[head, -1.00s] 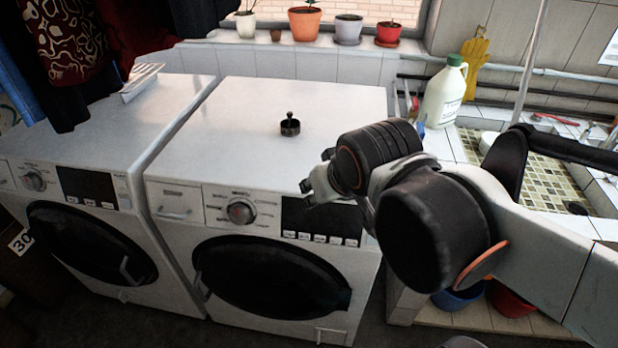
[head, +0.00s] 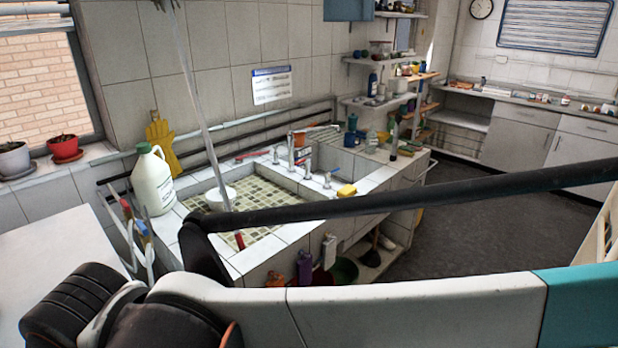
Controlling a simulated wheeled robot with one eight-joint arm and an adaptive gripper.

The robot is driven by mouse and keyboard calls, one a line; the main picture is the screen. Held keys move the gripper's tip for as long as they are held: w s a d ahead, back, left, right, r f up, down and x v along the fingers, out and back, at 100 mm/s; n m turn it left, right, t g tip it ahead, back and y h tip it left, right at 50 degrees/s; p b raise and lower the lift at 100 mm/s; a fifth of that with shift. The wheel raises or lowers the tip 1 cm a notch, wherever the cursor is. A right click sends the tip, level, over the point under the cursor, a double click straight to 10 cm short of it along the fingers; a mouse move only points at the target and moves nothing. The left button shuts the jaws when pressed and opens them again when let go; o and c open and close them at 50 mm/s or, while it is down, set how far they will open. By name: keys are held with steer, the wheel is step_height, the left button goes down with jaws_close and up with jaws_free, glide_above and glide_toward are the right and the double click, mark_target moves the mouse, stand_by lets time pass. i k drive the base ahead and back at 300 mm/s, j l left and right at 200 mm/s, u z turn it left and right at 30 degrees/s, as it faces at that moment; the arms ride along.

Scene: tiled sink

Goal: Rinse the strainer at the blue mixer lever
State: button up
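The strainer is not in the present head view. The tiled sink (head: 262,193) has a mosaic-floored basin and stands in the middle of the picture. Metal taps (head: 291,152) rise at its back edge, with a second fitting (head: 308,168) to their right.
A white jug (head: 152,183) stands at the sink's left corner, with a yellow glove (head: 162,146) behind it. A white bowl (head: 221,197) is in the basin. A yellow sponge (head: 347,190) lies on the right rim. Open floor (head: 500,245) lies to the right.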

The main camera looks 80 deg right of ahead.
mark_target(327, 175)
steer(key=l+z, duration=0.25)
steer(key=z, duration=0.2)
steer(key=l+z, duration=0.25)
steer(key=z, duration=0.15)
